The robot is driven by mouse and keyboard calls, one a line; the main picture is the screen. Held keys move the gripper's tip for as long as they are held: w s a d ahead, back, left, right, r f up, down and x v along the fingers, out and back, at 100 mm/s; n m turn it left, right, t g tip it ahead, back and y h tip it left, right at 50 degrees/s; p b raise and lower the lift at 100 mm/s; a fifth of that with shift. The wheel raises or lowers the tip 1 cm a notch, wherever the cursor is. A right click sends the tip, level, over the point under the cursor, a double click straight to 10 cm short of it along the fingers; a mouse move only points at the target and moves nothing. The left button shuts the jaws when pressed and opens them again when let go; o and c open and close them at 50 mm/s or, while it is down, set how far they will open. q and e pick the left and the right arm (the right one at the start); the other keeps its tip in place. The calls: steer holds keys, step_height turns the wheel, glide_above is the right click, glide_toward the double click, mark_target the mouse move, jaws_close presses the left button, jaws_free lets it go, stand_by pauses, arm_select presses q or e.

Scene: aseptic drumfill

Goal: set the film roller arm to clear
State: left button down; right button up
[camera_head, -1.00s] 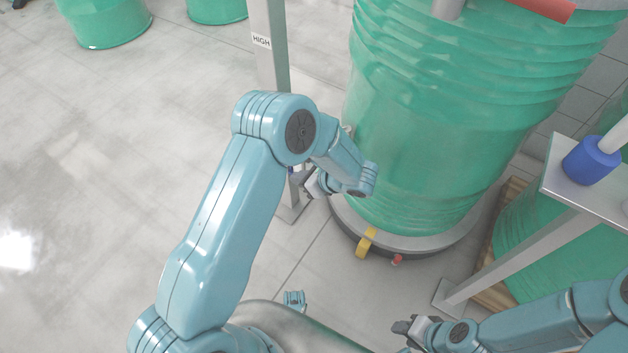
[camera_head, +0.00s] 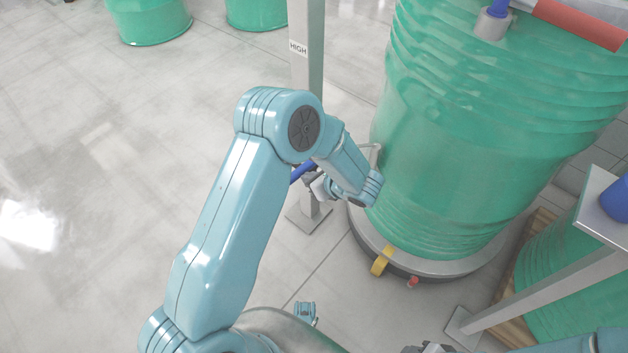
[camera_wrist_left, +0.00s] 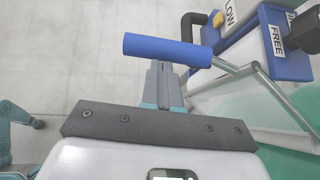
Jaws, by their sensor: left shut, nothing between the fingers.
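A blue cylindrical grip (camera_wrist_left: 165,48) on a bent metal rod lies across the upper middle of the left wrist view. It looks like part of the film roller arm, with a thin metal frame (camera_wrist_left: 267,85) beside it. In the head view the blue grip (camera_head: 302,170) shows partly behind my left arm. My left gripper (camera_wrist_left: 164,82) is shut and empty, its tips close to the grip; contact cannot be told. It also shows in the head view (camera_head: 317,184). My right gripper (camera_head: 428,348) barely shows at the bottom edge.
A large green drum (camera_head: 470,140) stands on a round base right of my left gripper, with a yellow tab (camera_head: 382,261) and a red knob (camera_head: 412,281). A metal post (camera_head: 306,60) labelled HIGH stands behind. A metal stand (camera_head: 530,292) is at right.

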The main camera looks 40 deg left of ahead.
mark_target(297, 171)
arm_select(q)
steer(key=a+m+b, duration=0.1)
steer(key=a+m+t+b, duration=0.1)
steer(key=a+m+t, duration=0.1)
steer(key=shift+f+h+b, duration=0.25)
steer(key=shift+h+b, duration=0.15)
steer(key=shift+w+a+m+t+h+b, duration=0.15)
steer(key=shift+a+m+t+h+b, duration=0.25)
steer(key=shift+a+m+t+b, duration=0.45)
steer(key=shift+w+a+r, duration=0.15)
steer(key=shift+w+a, duration=0.1)
steer(key=shift+a, duration=0.2)
steer(key=shift+r, duration=0.1)
steer(key=shift+a+r+b, duration=0.2)
steer(key=shift+a+b, duration=0.05)
steer(key=shift+b, duration=0.05)
steer(key=shift+f, duration=0.1)
